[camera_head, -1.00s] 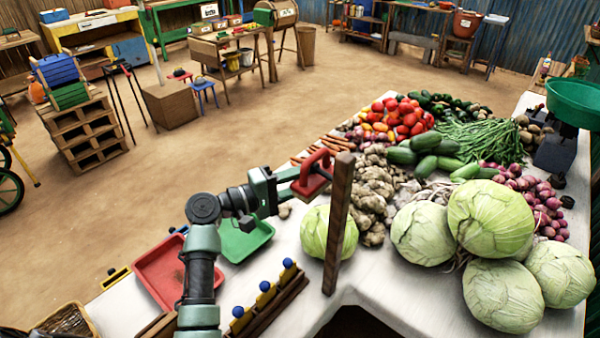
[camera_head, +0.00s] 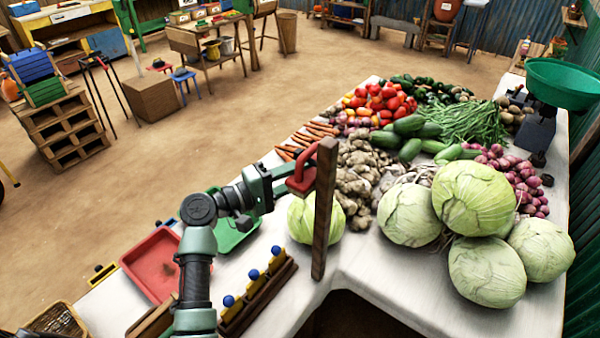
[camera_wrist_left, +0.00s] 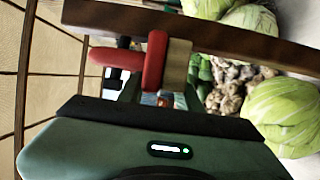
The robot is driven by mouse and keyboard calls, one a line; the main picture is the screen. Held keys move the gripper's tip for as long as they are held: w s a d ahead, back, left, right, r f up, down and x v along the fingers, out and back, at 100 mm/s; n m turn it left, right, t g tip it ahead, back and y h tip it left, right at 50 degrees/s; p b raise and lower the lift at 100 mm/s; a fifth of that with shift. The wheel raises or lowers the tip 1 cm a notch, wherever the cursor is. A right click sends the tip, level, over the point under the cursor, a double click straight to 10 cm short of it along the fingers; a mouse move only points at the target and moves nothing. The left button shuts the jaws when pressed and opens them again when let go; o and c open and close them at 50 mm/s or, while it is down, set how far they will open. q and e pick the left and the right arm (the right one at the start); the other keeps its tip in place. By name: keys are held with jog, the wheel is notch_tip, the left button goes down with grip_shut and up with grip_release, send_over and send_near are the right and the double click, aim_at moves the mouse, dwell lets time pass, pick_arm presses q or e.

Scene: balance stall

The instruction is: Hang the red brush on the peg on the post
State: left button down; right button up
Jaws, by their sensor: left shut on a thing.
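The red brush (camera_head: 303,172) is held by my left gripper (camera_head: 284,182), which is shut on it. The brush is beside the upper part of the brown wooden post (camera_head: 322,215), and the post covers its right edge in the head view. In the left wrist view, the red brush (camera_wrist_left: 154,60) with its tan bristle side (camera_wrist_left: 178,65) sits close under the dark post (camera_wrist_left: 230,38). I cannot tell whether they touch. No peg can be made out in either view. My right gripper is not in view.
A cabbage (camera_head: 308,218) sits behind the post, with ginger (camera_head: 360,185) and more cabbages (camera_head: 475,200) to the right. A rack with blue-topped yellow items (camera_head: 255,290), a red tray (camera_head: 155,265) and a green tray (camera_head: 235,235) are near my left arm.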

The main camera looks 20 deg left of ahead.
pick_arm(q)
jog(key=c, duration=0.9)
grip_release()
jog(key=shift+a, duration=0.15)
